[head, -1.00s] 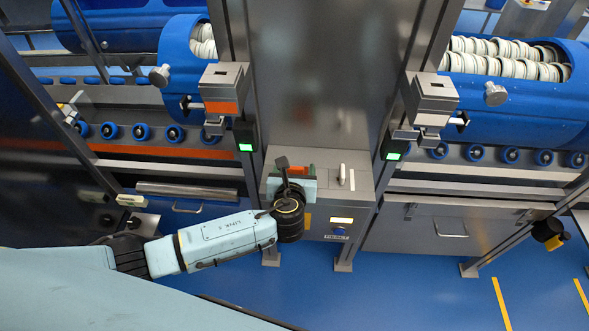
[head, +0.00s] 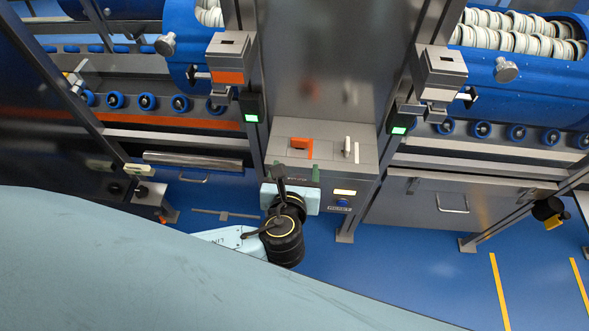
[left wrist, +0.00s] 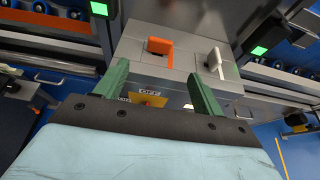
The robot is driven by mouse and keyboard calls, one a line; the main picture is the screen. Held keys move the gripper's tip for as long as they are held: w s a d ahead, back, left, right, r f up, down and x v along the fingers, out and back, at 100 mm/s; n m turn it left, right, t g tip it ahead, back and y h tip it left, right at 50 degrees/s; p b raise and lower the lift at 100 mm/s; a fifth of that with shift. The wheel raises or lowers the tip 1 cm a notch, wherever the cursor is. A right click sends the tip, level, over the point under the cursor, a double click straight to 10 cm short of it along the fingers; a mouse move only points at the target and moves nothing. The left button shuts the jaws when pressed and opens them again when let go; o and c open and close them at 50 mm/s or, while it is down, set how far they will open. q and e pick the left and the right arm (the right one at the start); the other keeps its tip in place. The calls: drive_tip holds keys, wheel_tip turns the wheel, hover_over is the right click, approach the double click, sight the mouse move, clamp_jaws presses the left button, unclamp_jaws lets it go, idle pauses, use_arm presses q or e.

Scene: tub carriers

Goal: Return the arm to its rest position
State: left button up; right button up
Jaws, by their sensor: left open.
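My left arm comes in from the lower left in the head view, its wrist in front of the steel control box (head: 365,172). My left gripper (head: 294,168) points at the box's front and top edge. In the left wrist view its two green fingers (left wrist: 165,82) stand wide apart with nothing between them. The orange handle (head: 300,144) and the white handle (head: 348,147) stand on top of the box, beyond the fingertips and apart from them. My right gripper is not in view.
Blue tubs stand on both sides, the right tub (head: 540,90) holding rows of white rings. Two steel latch blocks (head: 229,58) (head: 440,70) flank the central steel panel (head: 320,60). Green lights glow on both posts.

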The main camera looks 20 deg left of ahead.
use_arm(q)
drive_tip(key=shift+s, duration=0.15)
idle(0.5)
drive_tip(key=s+a+n+g+h, duration=0.1)
drive_tip(key=s+a+n+g, duration=0.3)
drive_tip(key=n, duration=0.6)
drive_tip(key=s+a+n+g+h, duration=0.1)
drive_tip(key=s+a+n+g, duration=0.1)
drive_tip(key=s+n, duration=0.7)
drive_tip(key=s+a+n+g+h, duration=0.1)
drive_tip(key=s+a+n+g, duration=0.25)
drive_tip(key=n, duration=0.85)
wheel_tip(320, 180, down, 32)
drive_tip(key=s+g+b, duration=0.2)
drive_tip(key=s+b, duration=0.1)
drive_tip(key=b, duration=0.2)
drive_tip(key=s+a+f+b, duration=0.2)
drive_tip(key=s+f+b, duration=0.2)
drive_tip(key=s+f, duration=1.1)
wheel_tip(320, 180, down, 3)
drive_tip(key=shift+s+a+r+g, duration=0.15)
drive_tip(key=shift+s+a+g, duration=0.1)
drive_tip(key=shift+g, duration=0.1)
